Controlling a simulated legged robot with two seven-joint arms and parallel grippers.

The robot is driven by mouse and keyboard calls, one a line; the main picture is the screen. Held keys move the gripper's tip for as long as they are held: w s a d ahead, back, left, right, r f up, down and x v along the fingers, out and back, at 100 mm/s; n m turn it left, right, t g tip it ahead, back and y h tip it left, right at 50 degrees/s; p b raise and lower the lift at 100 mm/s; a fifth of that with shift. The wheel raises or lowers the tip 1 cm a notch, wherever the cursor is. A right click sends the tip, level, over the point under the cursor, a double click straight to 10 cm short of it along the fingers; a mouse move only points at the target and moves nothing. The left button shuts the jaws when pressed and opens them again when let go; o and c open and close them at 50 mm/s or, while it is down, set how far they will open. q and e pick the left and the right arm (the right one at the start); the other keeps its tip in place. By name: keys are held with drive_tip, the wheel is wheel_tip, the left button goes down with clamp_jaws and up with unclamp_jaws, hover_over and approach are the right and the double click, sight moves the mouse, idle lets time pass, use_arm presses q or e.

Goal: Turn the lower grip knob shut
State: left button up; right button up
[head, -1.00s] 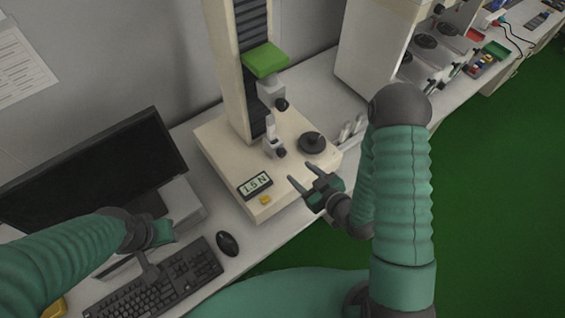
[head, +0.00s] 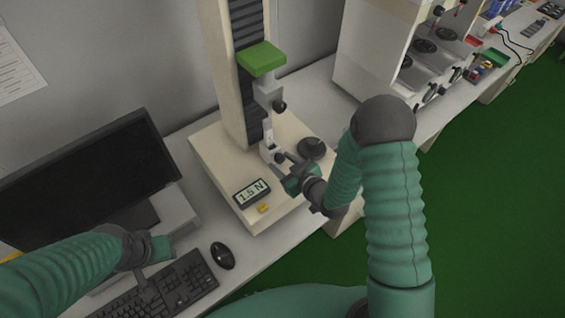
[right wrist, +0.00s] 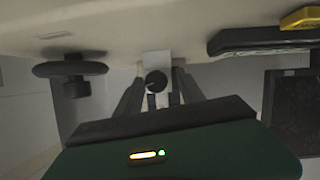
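The tester's lower grip (head: 267,150) is a small pale block on the machine base, below the upper grip. Its dark round knob (right wrist: 156,81) shows in the right wrist view, in front of the pale grip block (right wrist: 156,58). My right gripper (head: 283,160) is at this knob in the head view and partly hides it. In the right wrist view my right gripper (right wrist: 157,80) is open, one finger on each side of the knob, with gaps visible. My left gripper (head: 160,249) is over the desk near the keyboard; its fingers are unclear.
The upper grip has a dark knob (head: 279,107). A black handwheel (head: 312,148) stands on the base right of the lower grip. The display (head: 252,192) reads 1.5 N, with a yellow button (head: 263,208) below. A monitor (head: 85,190), keyboard and mouse (head: 222,255) are left.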

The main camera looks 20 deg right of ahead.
drive_tip(key=shift+d+f, duration=0.1)
drive_tip(key=shift+d, duration=0.35)
drive_tip(key=c, duration=0.5)
clamp_jaws()
use_arm(q)
drive_tip(key=shift+d, duration=0.2)
use_arm(e)
drive_tip(key=shift+a, duration=0.15)
drive_tip(key=shift+w+d+m+y, duration=0.1)
drive_tip(key=shift+d+m+y, duration=0.15)
drive_tip(key=shift+m, duration=0.35)
drive_tip(key=m+y+p, duration=0.1)
drive_tip(key=m+y, duration=0.1)
drive_tip(key=shift+m+g, duration=0.4)
use_arm(q)
drive_tip(key=shift+d+r+p, duration=0.1)
drive_tip(key=shift+r+p, duration=0.3)
drive_tip(key=shift+r, duration=0.5)
use_arm(e)
drive_tip(key=shift+m+y, duration=0.95)
drive_tip(key=shift+m, duration=0.35)
